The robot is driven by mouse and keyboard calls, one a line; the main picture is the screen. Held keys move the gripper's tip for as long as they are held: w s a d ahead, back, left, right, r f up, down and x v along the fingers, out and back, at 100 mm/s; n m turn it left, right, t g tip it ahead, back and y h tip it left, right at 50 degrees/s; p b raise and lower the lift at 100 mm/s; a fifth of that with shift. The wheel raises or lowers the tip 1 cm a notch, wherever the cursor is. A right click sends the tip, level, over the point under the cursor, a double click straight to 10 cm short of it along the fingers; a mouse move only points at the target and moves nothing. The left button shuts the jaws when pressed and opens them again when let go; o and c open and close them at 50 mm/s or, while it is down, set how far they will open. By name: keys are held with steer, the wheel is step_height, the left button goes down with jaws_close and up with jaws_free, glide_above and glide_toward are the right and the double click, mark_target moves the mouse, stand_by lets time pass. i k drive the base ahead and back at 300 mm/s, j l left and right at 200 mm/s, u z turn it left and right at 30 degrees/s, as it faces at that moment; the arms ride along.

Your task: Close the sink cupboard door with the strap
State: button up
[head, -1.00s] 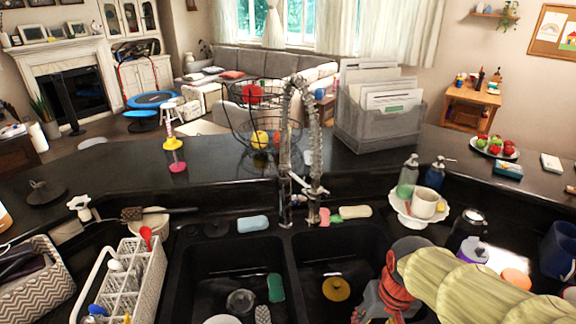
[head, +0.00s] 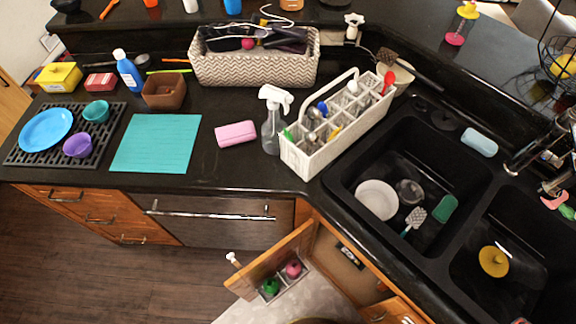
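The wooden sink cupboard door (head: 268,262) stands open below the counter corner, swung out to the left of the cupboard opening (head: 338,262). A rack on its inner side holds a green item (head: 270,287) and a pink item (head: 293,269). A small pale piece (head: 234,259) sticks up at the door's top outer corner; I cannot tell whether it is the strap. No strap is clearly visible. My gripper is not in view.
The double sink (head: 408,160) is set in the black counter above the cupboard. A dishwasher front (head: 215,220) with a bar handle lies left of the door. Wooden floor (head: 110,270) is clear at lower left. A pale patterned surface (head: 345,310) lies below the door.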

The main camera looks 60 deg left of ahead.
mark_target(247, 283)
steer(key=k+j, duration=0.15)
steer(key=k, duration=0.3)
steer(key=k+j, duration=0.15)
steer(key=k, duration=0.25)
steer(key=k+j+z, duration=0.1)
steer(key=k, duration=0.35)
steer(key=k+j, duration=0.1)
steer(key=j, duration=0.35)
steer(key=k+j, duration=0.1)
steer(key=j, duration=0.35)
steer(key=k+j, duration=0.15)
steer(key=j, duration=0.3)
steer(key=k+j+z, duration=0.1)
steer(key=j, duration=0.35)
steer(key=k+j, duration=0.1)
steer(key=j, duration=0.35)
steer(key=l+u, duration=0.2)
steer(key=i, duration=0.05)
